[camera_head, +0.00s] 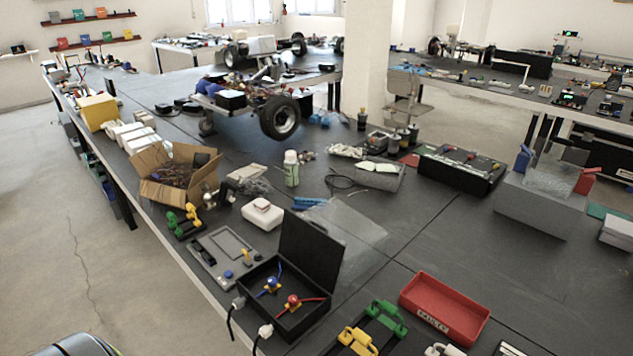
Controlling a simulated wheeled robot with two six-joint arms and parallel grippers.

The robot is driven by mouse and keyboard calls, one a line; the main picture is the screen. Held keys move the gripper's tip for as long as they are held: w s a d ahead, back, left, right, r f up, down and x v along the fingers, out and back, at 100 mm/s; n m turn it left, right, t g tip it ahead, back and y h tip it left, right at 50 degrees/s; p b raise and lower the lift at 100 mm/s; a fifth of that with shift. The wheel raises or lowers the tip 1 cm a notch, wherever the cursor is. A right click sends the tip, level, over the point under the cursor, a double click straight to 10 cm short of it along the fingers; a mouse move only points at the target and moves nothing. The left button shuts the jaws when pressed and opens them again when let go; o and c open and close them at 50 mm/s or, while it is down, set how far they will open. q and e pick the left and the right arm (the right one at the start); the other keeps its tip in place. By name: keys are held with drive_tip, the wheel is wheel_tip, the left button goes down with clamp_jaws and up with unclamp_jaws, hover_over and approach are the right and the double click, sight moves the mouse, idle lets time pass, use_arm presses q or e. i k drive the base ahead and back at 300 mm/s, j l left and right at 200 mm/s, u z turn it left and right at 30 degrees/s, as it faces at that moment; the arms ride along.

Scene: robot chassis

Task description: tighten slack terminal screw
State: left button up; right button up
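A black open box (296,335) stands near the front edge of the table, with its lid (311,248) raised. Inside it are a blue-topped terminal (272,282) with a blue cable and a red-topped terminal (293,300) with a red cable. Both seem to sit on yellow bases. The screws are too small to tell which is slack. Neither of my grippers is in view.
Beside the box lie a grey panel (222,256), green handles (387,316), yellow handles (357,341) and a red tray (445,309). Two cables with white ends hang at the box's front left. A cardboard box (157,187) stands farther back. Bare tabletop lies beyond the red tray.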

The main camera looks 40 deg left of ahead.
sight(293, 299)
drive_tip(key=k+u, duration=0.1)
drive_tip(key=u, duration=0.3)
drive_tip(key=k+u, duration=0.15)
drive_tip(key=u, duration=0.25)
drive_tip(key=k+j+u, duration=0.1)
drive_tip(key=u, duration=0.3)
